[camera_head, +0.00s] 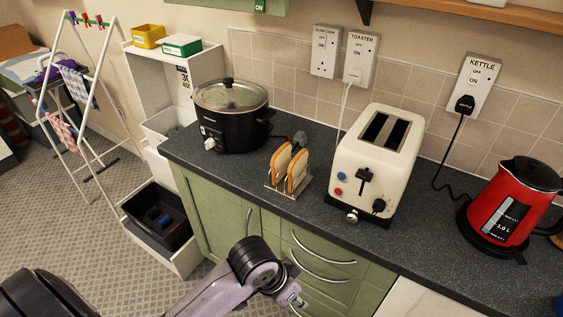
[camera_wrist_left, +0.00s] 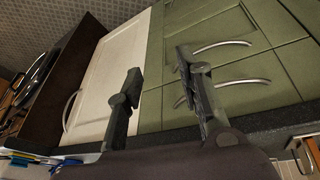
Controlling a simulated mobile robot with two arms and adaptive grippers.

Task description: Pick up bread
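Two slices of bread (camera_head: 290,170) stand upright in a small metal rack (camera_head: 286,189) on the dark worktop, left of the toaster. My left arm rises from the bottom of the head view, in front of the green drawers and below the rack. Its fingers are not clear there. In the left wrist view my left gripper (camera_wrist_left: 158,64) has its two fingers apart with nothing between them, facing the cabinet fronts. Part of what may be the rack shows at that view's lower right edge. My right gripper is in neither view.
A white toaster (camera_head: 376,160) stands just right of the rack, a black slow cooker (camera_head: 232,117) to its left, and a red kettle (camera_head: 510,205) at far right. The worktop's front edge and drawer handles (camera_head: 320,268) lie close to my left arm.

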